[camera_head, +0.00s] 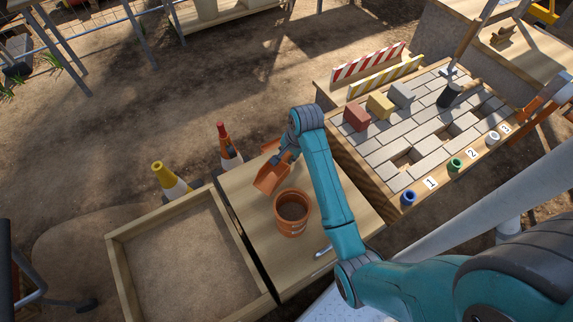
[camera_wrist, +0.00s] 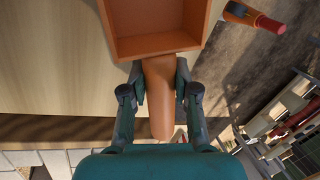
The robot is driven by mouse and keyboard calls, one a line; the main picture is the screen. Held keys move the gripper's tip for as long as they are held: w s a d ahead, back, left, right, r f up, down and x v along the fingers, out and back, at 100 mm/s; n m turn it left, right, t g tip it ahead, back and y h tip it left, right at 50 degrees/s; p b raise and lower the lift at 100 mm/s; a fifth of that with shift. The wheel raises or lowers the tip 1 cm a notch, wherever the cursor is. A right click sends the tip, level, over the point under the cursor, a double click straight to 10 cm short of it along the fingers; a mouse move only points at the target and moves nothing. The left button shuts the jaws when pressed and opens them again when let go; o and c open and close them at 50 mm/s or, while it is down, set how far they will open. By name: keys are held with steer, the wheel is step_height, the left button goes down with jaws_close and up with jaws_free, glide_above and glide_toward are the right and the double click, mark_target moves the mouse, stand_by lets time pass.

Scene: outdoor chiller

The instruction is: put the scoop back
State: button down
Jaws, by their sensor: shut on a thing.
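My gripper (camera_head: 284,158) is shut on the handle of an orange scoop (camera_head: 270,180). In the wrist view, both fingers of my gripper (camera_wrist: 160,82) press on the sides of the round handle, and the square open pan of the scoop (camera_wrist: 155,46) points away from my wrist. The pan looks empty. The scoop is over the wooden worktop (camera_head: 254,231), near its far end; I cannot tell whether it touches the surface. A terracotta-coloured bucket (camera_head: 291,226) with dark contents stands on the worktop, close to the scoop.
A sand-filled wooden box (camera_head: 185,263) lies left of the worktop. A red-topped bottle-like cone (camera_head: 228,146) and a yellow-topped one (camera_head: 167,178) stand beyond. A paver bench (camera_head: 426,139) with coloured blocks and numbered cups is at right.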

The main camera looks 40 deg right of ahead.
steer(key=shift+f, duration=2.6)
steer(key=shift+f, duration=0.1)
steer(key=c, duration=0.9)
jaws_free()
steer(key=v, duration=1.2)
